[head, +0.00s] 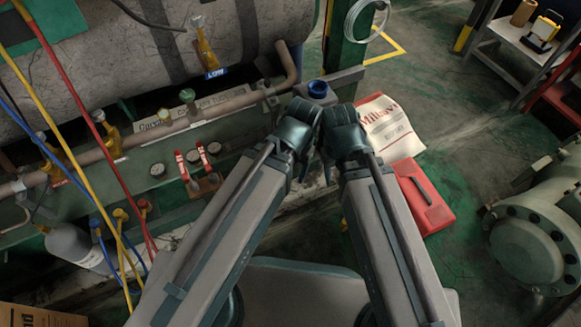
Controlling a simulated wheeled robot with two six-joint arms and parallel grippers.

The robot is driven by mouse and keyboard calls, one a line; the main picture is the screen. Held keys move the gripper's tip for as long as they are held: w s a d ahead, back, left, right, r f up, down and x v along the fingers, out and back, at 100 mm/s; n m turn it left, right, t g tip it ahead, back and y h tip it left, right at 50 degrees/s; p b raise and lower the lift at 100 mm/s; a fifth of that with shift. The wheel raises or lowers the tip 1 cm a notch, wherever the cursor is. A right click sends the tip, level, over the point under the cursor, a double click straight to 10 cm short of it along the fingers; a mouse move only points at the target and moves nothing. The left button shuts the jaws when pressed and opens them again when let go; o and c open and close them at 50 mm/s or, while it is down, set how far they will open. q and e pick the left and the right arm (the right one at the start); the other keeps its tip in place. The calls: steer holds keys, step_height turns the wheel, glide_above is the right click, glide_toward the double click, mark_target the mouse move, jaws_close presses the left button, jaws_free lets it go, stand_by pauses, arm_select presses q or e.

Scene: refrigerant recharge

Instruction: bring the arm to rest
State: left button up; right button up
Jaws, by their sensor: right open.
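My two arms reach forward from the bottom of the head view, and their wrists come close together near the middle. My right gripper (343,130) is at the end of the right arm, seen from above and behind, with its jaws open. Nothing shows in it. My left gripper (296,132) is just to its left, and its fingers are mostly hidden behind the wrist, so its jaws cannot be made out. I cannot tell whether the two wrists touch.
Pipes with gauges and red-handled valves (195,163) lie left, under a large tank (140,60). Yellow, red and blue hoses hang there beside a grey cylinder (75,245). A blue-capped fitting (318,89) is just beyond my wrists. A red case (424,198) and printed sheet (388,125) lie right.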

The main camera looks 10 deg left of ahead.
steer(key=shift+r, duration=0.1)
step_height(320, 180, up, 34)
steer(key=p, duration=3.3)
steer(key=shift+f+p, duration=0.25)
steer(key=shift+p, duration=0.15)
steer(key=shift+a, duration=0.1)
